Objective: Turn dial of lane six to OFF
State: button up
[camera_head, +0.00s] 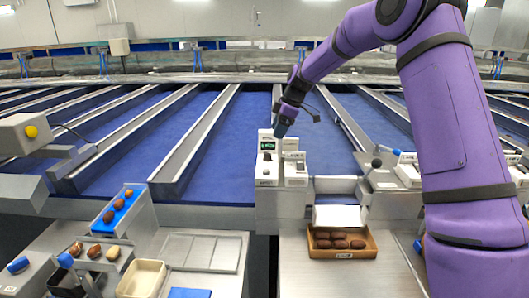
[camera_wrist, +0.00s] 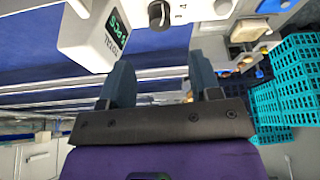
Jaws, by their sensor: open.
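A white control box (camera_head: 267,172) with a small green display stands at the front end of a blue lane, and a lower white box (camera_head: 296,178) stands right beside it. In the wrist view a round black dial (camera_wrist: 158,14) sits on a pale panel beside the box with the green display (camera_wrist: 117,24). Its setting and the lane number cannot be read. My gripper (camera_head: 281,130) is above and behind the boxes in the head view. In the wrist view my gripper (camera_wrist: 160,62) has its two fingers apart, nothing between them, with the dial beyond the tips.
Metal dividers (camera_head: 200,140) separate the blue lanes. In front are a wooden tray (camera_head: 342,252) of dates, a blue sample strip (camera_head: 121,207) and a cream tray (camera_head: 141,280). Another lever box (camera_head: 384,180) stands to the right. Teal crates (camera_wrist: 285,85) show in the wrist view.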

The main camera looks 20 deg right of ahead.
aim_at(268, 152)
jog(key=x, duration=0.9)
jog(key=c, duration=0.9)
